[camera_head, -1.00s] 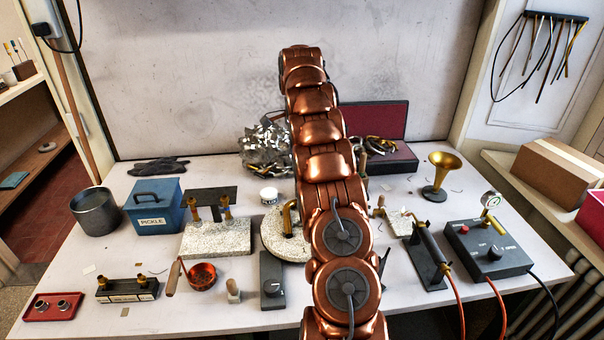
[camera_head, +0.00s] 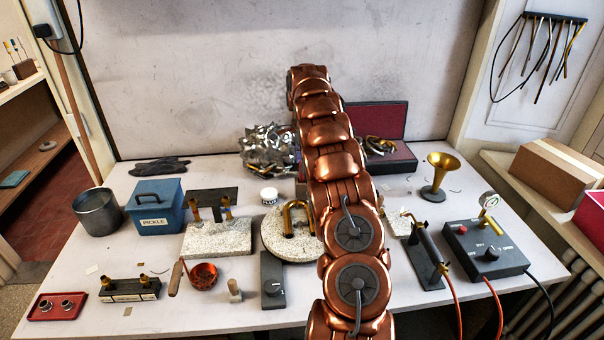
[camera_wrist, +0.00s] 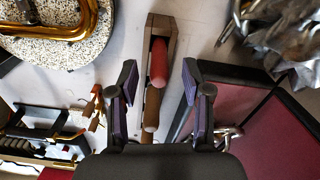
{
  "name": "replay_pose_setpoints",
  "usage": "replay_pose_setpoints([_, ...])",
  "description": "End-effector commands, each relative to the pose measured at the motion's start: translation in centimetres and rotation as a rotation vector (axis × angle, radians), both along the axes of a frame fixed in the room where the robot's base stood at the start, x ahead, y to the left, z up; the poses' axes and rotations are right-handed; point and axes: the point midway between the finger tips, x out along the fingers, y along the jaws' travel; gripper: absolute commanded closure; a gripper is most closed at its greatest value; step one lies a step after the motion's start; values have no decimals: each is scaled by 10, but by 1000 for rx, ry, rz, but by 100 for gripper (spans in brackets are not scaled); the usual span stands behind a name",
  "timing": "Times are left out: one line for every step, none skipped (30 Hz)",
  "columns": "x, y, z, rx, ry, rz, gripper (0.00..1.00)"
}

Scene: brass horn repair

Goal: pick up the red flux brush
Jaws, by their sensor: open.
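In the wrist view my gripper (camera_wrist: 159,72) is open, with one finger on each side of a red, rounded handle-like piece (camera_wrist: 158,62), which looks like the red flux brush. It lies in line with a narrow wooden holder (camera_wrist: 161,27). A brown wooden handle (camera_wrist: 151,108) is just below it, also between the fingers. Neither finger visibly touches the red piece. In the head view my copper arm hides the gripper, the brush and the holder.
A round speckled plate (camera_wrist: 50,50) with a brass tube (camera_wrist: 60,28) is left of the gripper. Crumpled silvery metal (camera_wrist: 285,40) and a red-lined case (camera_wrist: 285,135) are close on the right. In the head view a brass bell (camera_head: 438,172) stands farther right.

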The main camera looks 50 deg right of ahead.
Motion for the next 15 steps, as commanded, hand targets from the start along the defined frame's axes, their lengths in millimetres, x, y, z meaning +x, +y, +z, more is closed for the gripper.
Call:
replay_pose_setpoints([-2,1,-3,3,6,0,51])
replay_pose_setpoints([-2,0,-6,4,6,-1,51])
replay_pose_setpoints([-2,0,-11,4,5,-1,51])
replay_pose_setpoints([-1,1,-15,4,5,-1,51])
replay_pose_setpoints([-1,1,-19,4,6,0,51])
replay_pose_setpoints([-1,1,-24,5,7,0,51])
replay_pose_setpoints([-1,1,-27,6,6,0,51])
replay_pose_setpoints([-1,1,-30,5,5,0,51])
replay_pose_setpoints([-1,1,-33,5,4,0,51])
replay_pose_setpoints([0,1,-35,4,3,0,51])
replay_pose_setpoints([0,1,-36,4,3,1,51])
replay_pose_setpoints([0,1,-37,3,2,1,51])
replay_pose_setpoints([1,1,-38,3,1,1,51])
replay_pose_setpoints([1,2,-38,3,1,1,51])
replay_pose_setpoints([1,2,-39,2,0,1,51])
